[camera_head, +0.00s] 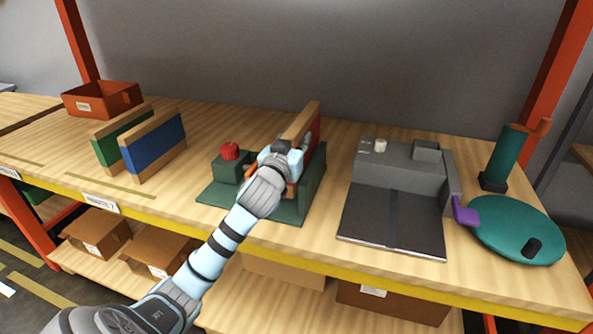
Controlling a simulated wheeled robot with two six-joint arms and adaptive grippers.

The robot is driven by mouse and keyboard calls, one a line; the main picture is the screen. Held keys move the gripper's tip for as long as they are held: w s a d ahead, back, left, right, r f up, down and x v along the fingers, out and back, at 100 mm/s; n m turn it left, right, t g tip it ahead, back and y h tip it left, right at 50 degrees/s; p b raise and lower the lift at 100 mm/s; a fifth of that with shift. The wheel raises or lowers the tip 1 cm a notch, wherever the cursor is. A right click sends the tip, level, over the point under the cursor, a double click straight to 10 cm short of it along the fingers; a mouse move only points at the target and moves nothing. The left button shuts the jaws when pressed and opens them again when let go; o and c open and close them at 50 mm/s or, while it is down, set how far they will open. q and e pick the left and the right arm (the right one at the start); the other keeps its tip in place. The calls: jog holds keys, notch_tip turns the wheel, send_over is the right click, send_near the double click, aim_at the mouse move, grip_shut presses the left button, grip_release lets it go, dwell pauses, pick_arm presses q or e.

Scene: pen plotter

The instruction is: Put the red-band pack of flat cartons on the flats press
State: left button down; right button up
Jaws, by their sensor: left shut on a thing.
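The red-band pack of flat cartons (314,129) is brown with a red band and stands on edge at the middle of the bench. My left gripper (283,160) is shut on the pack's near part, and its fingers hide some of it. The pack is at the right side of a dark green fixture (289,211) with a red knob (230,151), which looks like the flats press. I cannot tell whether the pack rests on its base or is just above it. My right gripper is not in view.
Packs with a green band (117,142) and a blue band (154,147) stand to the left. An orange bin (101,99) is behind them. To the right are a grey machine (395,210), a teal disc (515,231) and a green cylinder (502,155).

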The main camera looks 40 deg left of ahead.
pick_arm(q)
notch_tip(320, 180, down, 5)
jog(key=shift+d+f+b, duration=0.1)
jog(key=shift+f+b, duration=0.1)
jog(key=shift+b, duration=0.7)
jog(key=c, duration=1.3)
grip_release()
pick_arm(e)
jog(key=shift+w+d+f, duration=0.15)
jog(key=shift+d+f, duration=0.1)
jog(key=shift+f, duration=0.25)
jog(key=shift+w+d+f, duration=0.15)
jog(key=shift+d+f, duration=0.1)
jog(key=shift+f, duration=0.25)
pick_arm(q)
jog(key=shift+s, duration=0.1)
jog(key=shift+s, duration=0.2)
jog(key=p+v, duration=0.1)
jog(key=v, duration=1)
jog(key=shift+s+d+p, duration=0.15)
jog(key=shift+s+p, duration=0.1)
jog(key=shift+p, duration=0.15)
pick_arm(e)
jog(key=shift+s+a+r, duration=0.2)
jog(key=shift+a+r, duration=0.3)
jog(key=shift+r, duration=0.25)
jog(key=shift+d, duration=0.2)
